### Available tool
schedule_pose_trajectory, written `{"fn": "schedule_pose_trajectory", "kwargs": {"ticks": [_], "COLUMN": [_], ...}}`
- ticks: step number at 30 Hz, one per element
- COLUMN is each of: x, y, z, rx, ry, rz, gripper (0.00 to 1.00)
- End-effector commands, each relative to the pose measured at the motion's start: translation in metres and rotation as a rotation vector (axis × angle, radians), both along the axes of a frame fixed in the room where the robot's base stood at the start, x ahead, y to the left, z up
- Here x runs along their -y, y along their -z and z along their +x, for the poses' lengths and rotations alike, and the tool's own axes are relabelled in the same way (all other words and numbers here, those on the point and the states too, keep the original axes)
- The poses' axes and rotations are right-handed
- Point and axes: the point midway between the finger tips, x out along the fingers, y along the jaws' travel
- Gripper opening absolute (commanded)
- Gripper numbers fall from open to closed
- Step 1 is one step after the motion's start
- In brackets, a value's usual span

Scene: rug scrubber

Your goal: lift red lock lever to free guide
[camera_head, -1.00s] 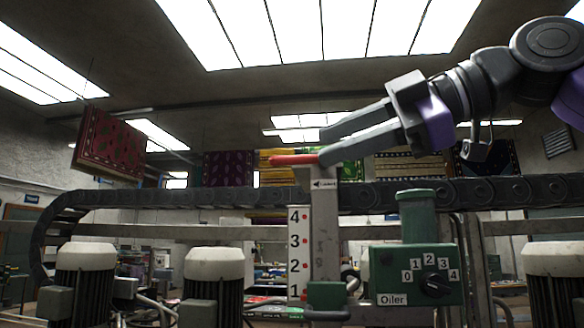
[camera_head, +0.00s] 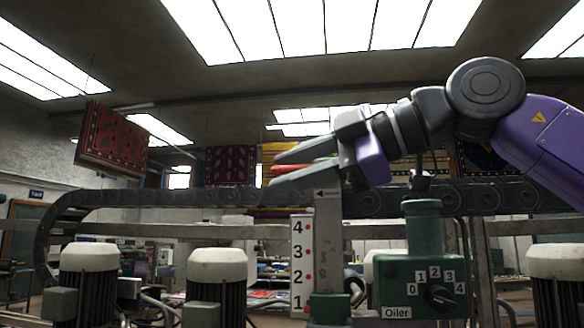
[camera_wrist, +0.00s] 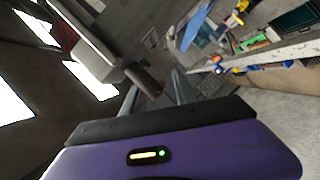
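The red lock lever (camera_head: 306,168) shows in the head view as a red strip between the two grey fingers of my gripper (camera_head: 272,171). The fingers are apart, one above and one below the lever, and hide much of it. I cannot tell whether they touch it. The lever is at the top of the grey upright guide post (camera_head: 328,235), beside a small label with an arrow. In the wrist view a dark bar, probably the lever (camera_wrist: 145,81), lies between my open fingers (camera_wrist: 158,85).
A white scale (camera_head: 302,262) numbered 1 to 4 runs along the post. A green oiler box (camera_head: 420,262) with a dial stands right of it, below my arm. A dark chain conveyor (camera_head: 180,199) runs behind. Several motors stand in front. Rugs hang at the back.

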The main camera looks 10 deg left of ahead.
Motion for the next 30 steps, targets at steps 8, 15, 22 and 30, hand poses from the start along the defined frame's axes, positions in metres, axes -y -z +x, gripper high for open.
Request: {"fn": "schedule_pose_trajectory", "kwargs": {"ticks": [8, 15, 22, 30], "x": [0.0005, 0.0008, 0.001, 0.0012], "y": [-0.0004, -0.0012, -0.0018, -0.0024], "z": [0.0001, 0.0002, 0.0004, 0.0005], "rx": [0.0, 0.001, 0.003, 0.003], "ry": [0.001, 0.002, 0.002, 0.002], "rz": [0.001, 0.002, 0.003, 0.003], "gripper": [0.0, 0.0, 0.0, 0.0]}}
